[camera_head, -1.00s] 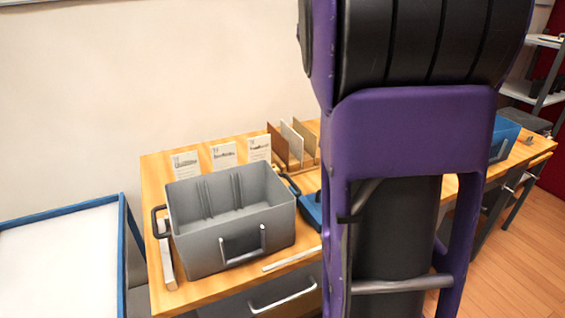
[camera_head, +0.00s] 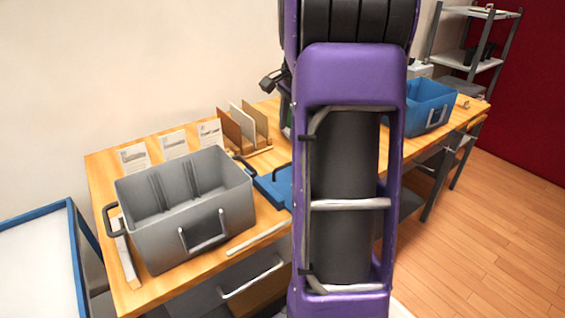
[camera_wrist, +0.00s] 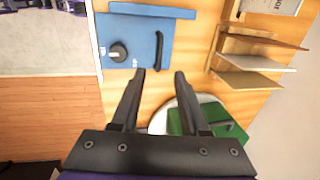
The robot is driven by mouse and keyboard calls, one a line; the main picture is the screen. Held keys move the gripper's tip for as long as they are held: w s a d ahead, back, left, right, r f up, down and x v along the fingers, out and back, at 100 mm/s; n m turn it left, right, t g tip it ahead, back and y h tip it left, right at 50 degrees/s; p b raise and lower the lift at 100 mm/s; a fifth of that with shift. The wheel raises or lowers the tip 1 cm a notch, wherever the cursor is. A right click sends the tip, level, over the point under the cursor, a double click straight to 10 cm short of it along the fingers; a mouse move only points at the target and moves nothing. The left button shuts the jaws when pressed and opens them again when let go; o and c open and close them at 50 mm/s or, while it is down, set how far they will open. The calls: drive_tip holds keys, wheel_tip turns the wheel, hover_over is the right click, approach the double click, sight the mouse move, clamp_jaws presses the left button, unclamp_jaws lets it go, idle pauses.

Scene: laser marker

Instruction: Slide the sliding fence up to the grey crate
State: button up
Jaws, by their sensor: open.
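A blue flat block, which looks like the sliding fence (camera_head: 272,187), lies on the bench right of the grey crate (camera_head: 206,231), with a gap between them. My arm hides its right part in the head view. In the wrist view the fence (camera_wrist: 122,31) shows a black knob, a black bar handle (camera_wrist: 158,50) and a raised blue strip at its far edge. My gripper (camera_wrist: 160,74) is open and empty, with its fingertips close to the near end of the handle. I cannot tell the height between them. The head view does not show my gripper.
A metal rail (camera_head: 257,237) runs along the bench's front edge. A wooden rack with upright boards (camera_head: 246,121) stands behind the fence. A green object (camera_wrist: 221,118) on a white disc lies below my gripper. A blue crate (camera_head: 430,103) stands at the right.

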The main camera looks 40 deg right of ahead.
sight(282, 168)
drive_tip(key=f, duration=0.4)
drive_tip(key=w+f+b, duration=0.1)
drive_tip(key=f, duration=0.3)
drive_tip(key=w+f, duration=0.1)
drive_tip(key=f, duration=0.3)
drive_tip(key=shift+w+b, duration=0.2)
drive_tip(key=shift+b, duration=0.2)
clamp_jaws()
idle(0.7)
